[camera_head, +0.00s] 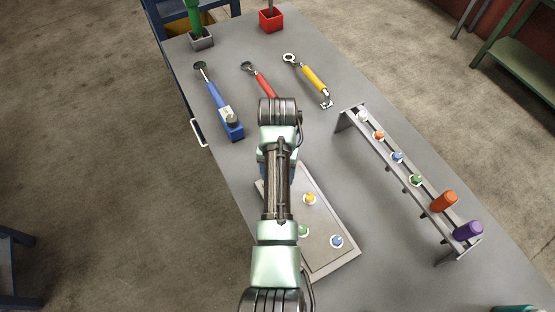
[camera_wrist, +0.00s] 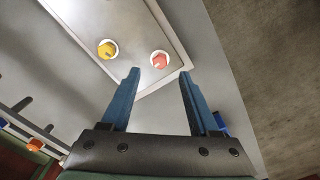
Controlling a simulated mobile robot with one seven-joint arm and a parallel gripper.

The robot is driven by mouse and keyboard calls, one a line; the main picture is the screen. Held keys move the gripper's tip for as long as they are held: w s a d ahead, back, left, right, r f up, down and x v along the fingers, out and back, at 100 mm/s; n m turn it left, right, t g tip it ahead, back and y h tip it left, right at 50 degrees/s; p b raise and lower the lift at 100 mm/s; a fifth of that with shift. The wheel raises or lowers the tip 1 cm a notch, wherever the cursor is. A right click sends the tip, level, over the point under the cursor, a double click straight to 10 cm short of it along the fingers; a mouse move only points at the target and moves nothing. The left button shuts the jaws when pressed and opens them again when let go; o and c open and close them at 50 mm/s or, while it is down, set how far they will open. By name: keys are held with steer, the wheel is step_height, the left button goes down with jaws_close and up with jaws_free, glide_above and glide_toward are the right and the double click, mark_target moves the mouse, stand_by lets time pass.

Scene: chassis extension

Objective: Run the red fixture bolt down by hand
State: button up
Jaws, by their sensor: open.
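The fixture plate (camera_head: 327,225) lies flat on the grey table, and its corner fills the top of the wrist view (camera_wrist: 146,22). The red fixture bolt (camera_wrist: 159,60) stands in a pale ring near that corner. In the head view my arm hides the red bolt. My gripper (camera_wrist: 160,73) is open and empty. Its two blue fingers point toward the plate, and the red bolt shows between and just beyond the fingertips. I cannot tell the height of the fingertips above the plate. In the head view my gripper is mostly hidden under the arm.
A yellow bolt (camera_wrist: 107,50) is beside the red one; green (camera_head: 304,231) and blue (camera_head: 337,241) bolts are also on the plate. A raised rack (camera_head: 405,180) stands to the right. Blue (camera_head: 218,105), red (camera_head: 262,82) and yellow (camera_head: 314,83) tools lie beyond.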

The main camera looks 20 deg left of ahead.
step_height(320, 180, up, 8)
steer(key=shift+f+b, duration=0.2)
steer(key=shift+b, duration=0.2)
stand_by(0.3)
steer(key=w+d+r+t+y, duration=0.1)
steer(key=w+r+t, duration=0.45)
steer(key=r, duration=0.45)
steer(key=w+r+t+y, duration=0.2)
steer(key=w+r+t, duration=0.4)
steer(key=r, duration=0.4)
steer(key=d+r+m+t, duration=0.1)
steer(key=d+r+t, duration=0.2)
steer(key=r, duration=0.6)
steer(key=d+r+t, duration=0.2)
steer(key=r+t, duration=0.1)
steer(key=r, duration=0.6)
steer(key=s+d+r+t+h, duration=0.1)
steer(key=s+d+r+t, duration=0.3)
steer(key=s+r, duration=0.4)
steer(key=s+d+r+m+t+h, duration=0.1)
steer(key=s+d+r+t, duration=0.3)
steer(key=s+r, duration=0.5)
step_height(320, 180, up, 3)
steer(key=shift+r+m+t+h, duration=0.1)
steer(key=shift+m+t+h, duration=0.3)
steer(key=shift+t, duration=0.55)
steer(key=shift+w, duration=0.1)
